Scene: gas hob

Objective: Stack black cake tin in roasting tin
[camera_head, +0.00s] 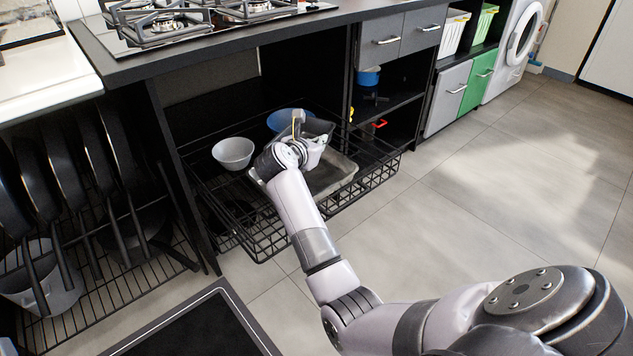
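A wire pull-out basket (262,243) extends from the cabinet under the hob. A grey rectangular roasting tin (335,174) lies in its right part. A dark tin (319,127), which looks like the black cake tin, shows just behind my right gripper (307,136), over the far part of the roasting tin. The wrist and hand hide much of both tins. The fingers are at the dark tin's edge, but they are too small to tell whether they grip it. My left gripper is not in view.
A pale bowl (233,152) sits in the basket's left part, and a blue bowl (287,118) is behind the dark tin. The hob (165,27) is above. Pans hang in the rack (60,170) at left. The floor at right is clear.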

